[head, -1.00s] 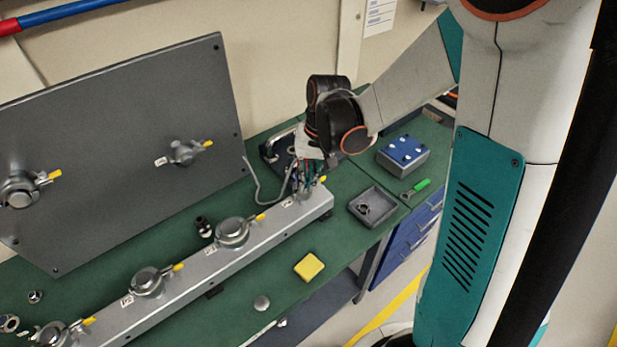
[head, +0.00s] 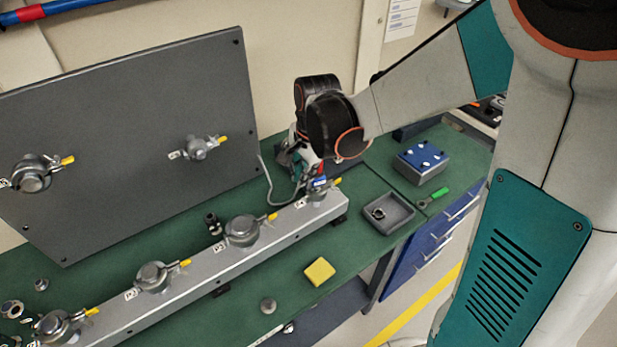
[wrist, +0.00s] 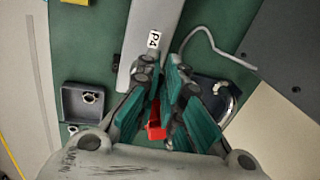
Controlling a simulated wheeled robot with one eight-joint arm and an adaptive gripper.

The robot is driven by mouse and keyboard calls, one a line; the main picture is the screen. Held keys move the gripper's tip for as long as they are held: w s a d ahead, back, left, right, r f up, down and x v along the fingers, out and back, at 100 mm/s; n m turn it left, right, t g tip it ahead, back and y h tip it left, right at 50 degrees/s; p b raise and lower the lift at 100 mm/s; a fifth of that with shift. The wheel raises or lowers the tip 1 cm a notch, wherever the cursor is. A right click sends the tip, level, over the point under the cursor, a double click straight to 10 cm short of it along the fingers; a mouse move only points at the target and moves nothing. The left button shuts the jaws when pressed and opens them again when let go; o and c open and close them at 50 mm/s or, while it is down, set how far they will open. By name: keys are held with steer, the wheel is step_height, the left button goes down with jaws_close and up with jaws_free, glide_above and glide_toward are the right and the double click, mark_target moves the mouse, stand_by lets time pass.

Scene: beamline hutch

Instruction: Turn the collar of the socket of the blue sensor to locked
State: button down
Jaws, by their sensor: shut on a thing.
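The silver rail (head: 190,270) carries several round sockets with yellow-tipped levers. At its far right end is the socket marked P4, mostly hidden under my gripper; its yellow tip (head: 337,181) points up and right. A small blue part (head: 320,183), seemingly the blue sensor, shows there below a red part. My gripper (head: 317,186) is low over this socket. In the wrist view its fingers (wrist: 162,72) straddle the rail end beside the P4 label (wrist: 154,40), with a red part (wrist: 154,122) between them. They are shut, seemingly on the socket's collar; the contact itself is hidden.
A grey tray (head: 405,222) with a small ring, a blue-topped box (head: 420,160) and a green-handled tool (head: 433,198) lie right of the rail. A yellow block (head: 319,271) lies in front. A grey panel (head: 120,130) stands behind. A grey cable (head: 268,185) curves near my gripper.

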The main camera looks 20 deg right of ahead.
steer(key=shift+w+a+m+h+b, duration=0.2)
steer(key=shift+w+m, duration=0.2)
steer(key=shift+m, duration=0.5)
steer(key=shift+w+a+m+h+b, duration=0.15)
steer(key=shift+w+m, duration=0.2)
steer(key=shift+m, duration=0.55)
steer(key=shift+d, duration=0.1)
steer(key=c, duration=1.7)
jaws_free()
steer(key=shift+r, duration=0.1)
steer(key=r, duration=0.4)
steer(key=s+r, duration=0.1)
steer(key=r, duration=0.2)
steer(key=s+r, duration=0.1)
steer(key=r, duration=0.3)
steer(key=shift+s+r, duration=0.15)
steer(key=shift+r, duration=0.2)
